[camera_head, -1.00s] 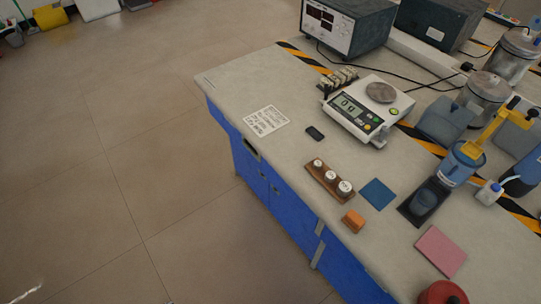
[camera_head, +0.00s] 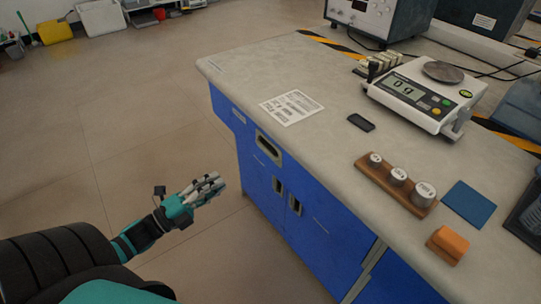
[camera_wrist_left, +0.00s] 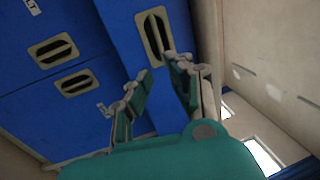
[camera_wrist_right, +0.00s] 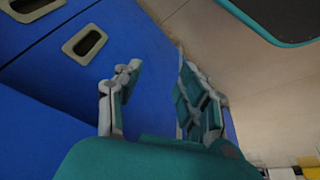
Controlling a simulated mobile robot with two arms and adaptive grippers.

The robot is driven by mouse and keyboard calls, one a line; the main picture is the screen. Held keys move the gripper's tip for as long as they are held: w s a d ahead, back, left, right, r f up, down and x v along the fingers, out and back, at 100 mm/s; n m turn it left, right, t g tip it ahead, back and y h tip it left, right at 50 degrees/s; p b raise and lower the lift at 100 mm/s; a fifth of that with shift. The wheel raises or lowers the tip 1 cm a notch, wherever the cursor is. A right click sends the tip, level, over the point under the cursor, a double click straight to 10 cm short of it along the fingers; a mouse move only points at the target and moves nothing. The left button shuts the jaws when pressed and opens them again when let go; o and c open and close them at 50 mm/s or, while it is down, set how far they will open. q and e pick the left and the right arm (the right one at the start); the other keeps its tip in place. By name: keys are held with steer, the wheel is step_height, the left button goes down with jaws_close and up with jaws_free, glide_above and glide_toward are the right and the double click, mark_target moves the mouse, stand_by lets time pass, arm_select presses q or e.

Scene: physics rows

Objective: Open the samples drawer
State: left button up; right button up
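A blue drawer front (camera_head: 249,129) with a recessed handle (camera_head: 268,147) and a small label (camera_head: 239,116) is under the bench top. The label is too small to read. The drawer looks closed. My left gripper (camera_head: 216,184) is left of the cabinet, apart from it, with nothing in it. In the left wrist view my left gripper (camera_wrist_left: 158,68) is open, with a recessed handle (camera_wrist_left: 155,33) beyond its fingertips. My right gripper (camera_wrist_right: 158,66) is open and empty in its wrist view, facing a blue front with recessed handles (camera_wrist_right: 84,41). The head view does not show it.
Two door handles (camera_head: 277,185) (camera_head: 294,204) are below the drawer. On the bench top (camera_head: 330,145) are a paper sheet (camera_head: 291,107), a balance (camera_head: 420,95), a wooden weight holder (camera_head: 397,187) and an orange block (camera_head: 447,245).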

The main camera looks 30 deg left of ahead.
arm_select(q)
steer(key=b, duration=0.1)
glide_toward(264, 153)
steer(key=w+d+r, duration=0.2)
steer(key=d+r, duration=0.2)
steer(key=r, duration=0.1)
steer(key=x, duration=0.4)
steer(key=shift+w+d+f+b, duration=0.15)
steer(key=shift+w+b, duration=0.1)
steer(key=shift+b, duration=0.1)
arm_select(e)
steer(key=w, duration=0.1)
steer(key=w+t, duration=0.1)
steer(key=f, duration=0.1)
steer(key=shift+w+a, duration=0.4)
arm_select(q)
jaws_close()
